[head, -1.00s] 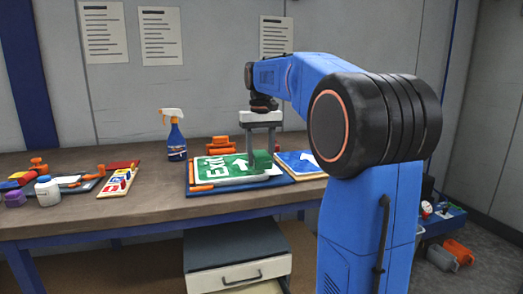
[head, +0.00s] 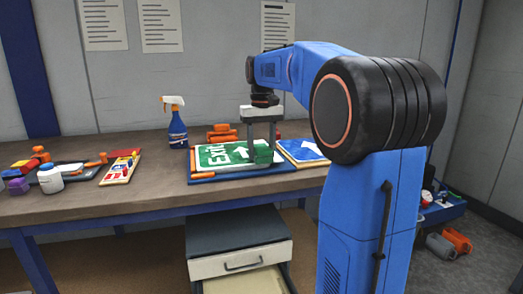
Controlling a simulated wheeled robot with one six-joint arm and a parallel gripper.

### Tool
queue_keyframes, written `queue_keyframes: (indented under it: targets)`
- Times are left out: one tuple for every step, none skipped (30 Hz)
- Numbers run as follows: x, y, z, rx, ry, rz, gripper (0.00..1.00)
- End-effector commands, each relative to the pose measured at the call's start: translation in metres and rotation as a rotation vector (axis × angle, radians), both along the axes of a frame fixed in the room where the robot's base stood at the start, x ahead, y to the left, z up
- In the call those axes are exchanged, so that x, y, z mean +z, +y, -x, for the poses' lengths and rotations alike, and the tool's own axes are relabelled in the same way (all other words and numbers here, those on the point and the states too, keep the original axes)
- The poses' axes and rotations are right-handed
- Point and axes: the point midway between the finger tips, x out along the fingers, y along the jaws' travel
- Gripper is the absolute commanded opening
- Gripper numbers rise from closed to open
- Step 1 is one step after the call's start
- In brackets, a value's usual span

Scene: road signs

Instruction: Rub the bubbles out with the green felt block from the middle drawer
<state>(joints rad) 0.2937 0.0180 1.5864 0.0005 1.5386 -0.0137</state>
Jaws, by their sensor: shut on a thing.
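The green and white exit sign (head: 213,156) lies flat on a blue board (head: 240,177) on the workbench. My gripper (head: 262,146) points down over the right part of the sign. It is shut on the green felt block (head: 263,155), which appears to be on or just above the sign's face; I cannot tell whether they touch. Bubbles are too small to make out. Below the bench, a cabinet drawer with a pale front (head: 240,262) shows, and a pale open drawer lies under it.
A spray bottle (head: 176,125) stands behind the sign, with orange tools (head: 221,134) nearby. A blue sign with a white arrow (head: 300,150) lies to the right. An orange-tipped tool (head: 203,175) lies at the board's front edge. Bottles and tools (head: 50,178) crowd the left.

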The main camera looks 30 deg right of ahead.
Motion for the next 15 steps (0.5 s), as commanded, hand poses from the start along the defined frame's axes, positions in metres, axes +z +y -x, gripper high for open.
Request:
queue_keyframes:
  targets:
    - [-0.0002, 0.0, 0.0, 0.0, 0.0, 0.0, 0.29]
    - [-0.0003, 0.0, 0.0, 0.0, 0.0, 0.0, 0.29]
    - [-0.0007, 0.0, 0.0, 0.0, 0.0, 0.0, 0.29]
    - [-0.0009, 0.0, 0.0, 0.0, 0.0, 0.0, 0.29]
    - [-0.0013, 0.0, 0.0, 0.0, 0.0, 0.0, 0.29]
    - [-0.0017, 0.0, 0.0, 0.0, 0.0, 0.0, 0.29]
    - [-0.0021, 0.0, 0.0, 0.0, 0.0, 0.0, 0.29]
    - [-0.0025, 0.0, 0.0, 0.0, 0.0, 0.0, 0.29]
    - [-0.0029, 0.0, 0.0, 0.0, 0.0, 0.0, 0.29]
    - [-0.0033, 0.0, 0.0, 0.0, 0.0, 0.0, 0.29]
    - [-0.0036, 0.0, 0.0, 0.0, 0.0, 0.0, 0.29]
    - [-0.0041, 0.0, 0.0, 0.0, 0.0, 0.0, 0.29]
    - [-0.0045, 0.0, 0.0, 0.0, 0.0, 0.0, 0.29]
    - [-0.0048, 0.0, 0.0, 0.0, 0.0, 0.0, 0.29]
    - [-0.0053, 0.0, 0.0, 0.0, 0.0, 0.0, 0.29]
